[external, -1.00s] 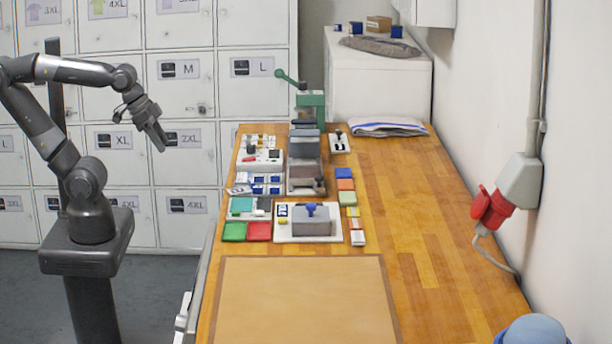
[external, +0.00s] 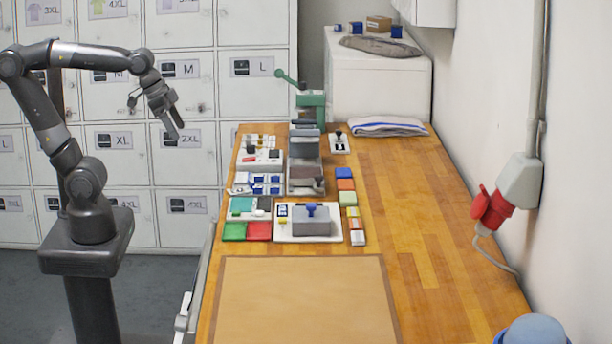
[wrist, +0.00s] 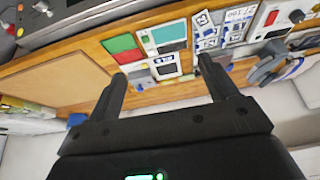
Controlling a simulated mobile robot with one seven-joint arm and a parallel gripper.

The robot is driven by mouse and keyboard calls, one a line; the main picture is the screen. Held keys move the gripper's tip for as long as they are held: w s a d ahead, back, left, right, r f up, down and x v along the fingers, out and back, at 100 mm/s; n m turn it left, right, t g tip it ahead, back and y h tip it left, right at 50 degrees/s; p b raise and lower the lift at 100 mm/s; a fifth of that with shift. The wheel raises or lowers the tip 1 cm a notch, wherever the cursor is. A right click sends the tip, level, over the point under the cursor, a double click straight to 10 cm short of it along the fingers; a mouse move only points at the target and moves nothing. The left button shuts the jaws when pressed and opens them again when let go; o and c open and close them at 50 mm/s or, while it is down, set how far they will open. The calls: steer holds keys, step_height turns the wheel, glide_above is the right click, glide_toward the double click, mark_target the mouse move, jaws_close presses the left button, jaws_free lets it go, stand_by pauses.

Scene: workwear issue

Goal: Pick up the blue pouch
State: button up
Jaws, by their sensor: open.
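My gripper (external: 177,124) is open and empty, raised left of the workbench in front of the lockers. Its two fingers also show spread apart in the wrist view (wrist: 161,72), with the bench items beyond them. I cannot make out for certain which thing is the blue pouch. Small blue pieces (external: 266,184) lie in a white tray on the bench's left side.
A green lever press (external: 310,105) stands at the bench's far end, a folded striped cloth (external: 387,127) beside it. A grey box with a blue knob (external: 311,220) sits mid-bench. The brown mat (external: 302,300) and the bench's right side (external: 430,220) are clear.

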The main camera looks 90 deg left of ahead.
steer(key=w+a+r+g, duration=0.1)
steer(key=w+a+r, duration=0.15)
steer(key=w, duration=0.45)
steer(key=w+a+r, duration=0.1)
steer(key=w+r, duration=0.3)
steer(key=w, duration=0.3)
steer(key=g, duration=0.4)
glide_above(337, 172)
step_height(337, 172, down, 21)
steer(key=shift+a+f, duration=0.1)
steer(key=shift+f, duration=4)
steer(key=c, duration=0.6)
